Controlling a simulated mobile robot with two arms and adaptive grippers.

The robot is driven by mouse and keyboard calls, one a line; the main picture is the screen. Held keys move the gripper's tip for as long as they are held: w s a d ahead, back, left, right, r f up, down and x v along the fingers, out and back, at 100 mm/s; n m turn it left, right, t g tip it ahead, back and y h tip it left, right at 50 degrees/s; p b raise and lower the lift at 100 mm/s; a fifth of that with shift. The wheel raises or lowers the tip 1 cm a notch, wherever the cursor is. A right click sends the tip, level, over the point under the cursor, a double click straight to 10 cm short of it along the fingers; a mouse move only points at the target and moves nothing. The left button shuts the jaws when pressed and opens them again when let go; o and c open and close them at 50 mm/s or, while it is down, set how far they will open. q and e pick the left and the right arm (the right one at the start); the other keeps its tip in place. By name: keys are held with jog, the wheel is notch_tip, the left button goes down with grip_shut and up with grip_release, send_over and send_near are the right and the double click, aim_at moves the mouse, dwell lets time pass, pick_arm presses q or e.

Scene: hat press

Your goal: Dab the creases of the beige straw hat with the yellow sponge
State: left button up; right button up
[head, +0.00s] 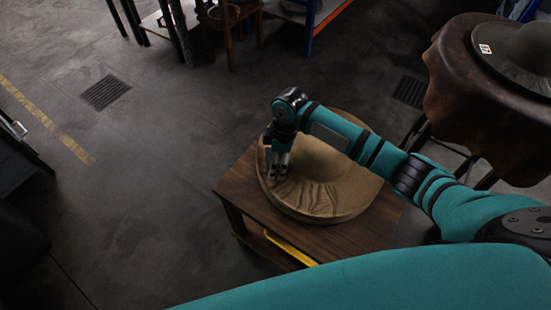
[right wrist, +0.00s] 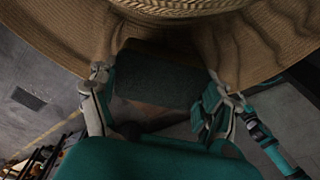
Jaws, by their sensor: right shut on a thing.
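The beige straw hat (head: 335,170) lies on a small wooden table in the head view, with wavy creases along its near brim. Its woven brim also fills the top of the right wrist view (right wrist: 275,38). My right gripper (head: 277,174) points down over the left part of the hat brim, beside the creases. In the right wrist view its fingers are shut on the sponge (right wrist: 155,82), a block that looks dark grey-green in shade rather than yellow. The sponge is close to the brim; I cannot tell whether they touch.
The wooden table (head: 238,190) has a yellow bar (head: 290,247) low on its front side. A brown draped stand with a dark hat (head: 515,55) is at the right. A wooden stool (head: 232,15) stands at the back.

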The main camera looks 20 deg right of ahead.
pick_arm(q)
jog(key=shift+s, duration=0.6)
jog(key=shift+w, duration=0.25)
pick_arm(e)
jog(key=shift+f, duration=0.1)
pick_arm(q)
jog(key=shift+f, duration=0.25)
pick_arm(e)
jog(key=shift+f, duration=0.45)
pick_arm(q)
jog(key=shift+r, duration=0.35)
dwell(1.7)
jog(key=shift+r, duration=0.1)
pick_arm(e)
notch_tip(320, 180, up, 14)
jog(key=p, duration=1.5)
pick_arm(q)
notch_tip(320, 180, up, 15)
jog(key=shift+f, duration=0.2)
